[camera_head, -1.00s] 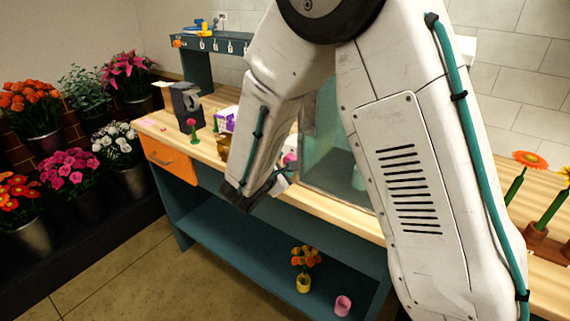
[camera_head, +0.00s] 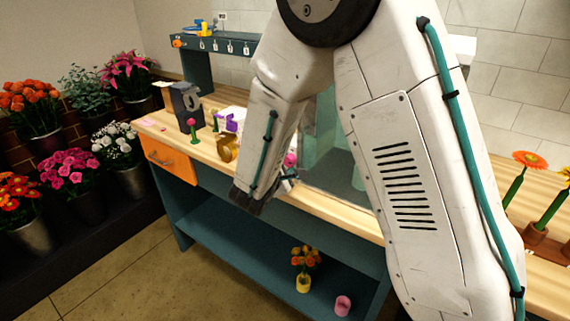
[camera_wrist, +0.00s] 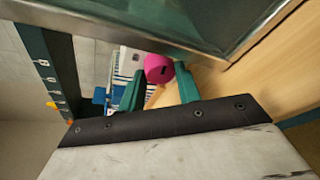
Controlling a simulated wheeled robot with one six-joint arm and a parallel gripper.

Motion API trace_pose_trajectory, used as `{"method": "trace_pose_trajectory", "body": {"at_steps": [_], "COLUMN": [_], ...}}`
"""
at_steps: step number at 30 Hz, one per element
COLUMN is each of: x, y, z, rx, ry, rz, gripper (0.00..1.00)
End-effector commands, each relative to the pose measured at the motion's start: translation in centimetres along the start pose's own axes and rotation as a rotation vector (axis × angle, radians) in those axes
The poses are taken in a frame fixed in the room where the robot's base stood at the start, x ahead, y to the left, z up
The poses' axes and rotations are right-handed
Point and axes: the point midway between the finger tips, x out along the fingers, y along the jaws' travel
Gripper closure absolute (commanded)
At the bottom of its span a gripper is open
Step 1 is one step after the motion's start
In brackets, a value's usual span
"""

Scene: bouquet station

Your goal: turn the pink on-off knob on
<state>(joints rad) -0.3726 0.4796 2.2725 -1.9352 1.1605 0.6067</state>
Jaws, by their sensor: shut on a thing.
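The pink knob (camera_wrist: 158,68) shows in the wrist view between the tips of my two teal fingers. My gripper (camera_wrist: 160,80) is shut on it. A small dark mark shows on the knob's face. In the head view the pink knob (camera_head: 290,159) is a small spot beside the glass-fronted case, at the front part of the wooden worktop. My gripper (camera_head: 288,175) there is mostly hidden behind my forearm.
A gold pot (camera_head: 228,148), a purple-and-white item (camera_head: 230,121) and a grey holder (camera_head: 186,105) stand left on the worktop.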

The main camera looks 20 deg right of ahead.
Motion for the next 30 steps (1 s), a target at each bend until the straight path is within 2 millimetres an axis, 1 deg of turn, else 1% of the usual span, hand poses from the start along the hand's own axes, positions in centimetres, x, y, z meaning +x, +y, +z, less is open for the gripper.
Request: {"method": "trace_pose_trajectory", "body": {"at_steps": [3,6,17,18,26,29,30], "x": [0.00,0.00,-0.01,-0.01,-0.02,-0.45,-0.87], "y": [-0.19,-0.20,-0.17,-0.18,-0.14,-0.13,-0.13], "z": [0.08,0.07,0.06,0.05,0.04,0.02,0.00], "rx": [0.089,0.142,0.166,0.166,0.165,0.165,0.165], "ry": [0.005,0.010,0.012,0.012,0.013,0.013,0.014], "rz": [0.030,0.047,0.055,0.055,0.055,0.056,0.056], "gripper": [0.90,0.90,0.90,0.58,0.58,0.58,0.58]}}
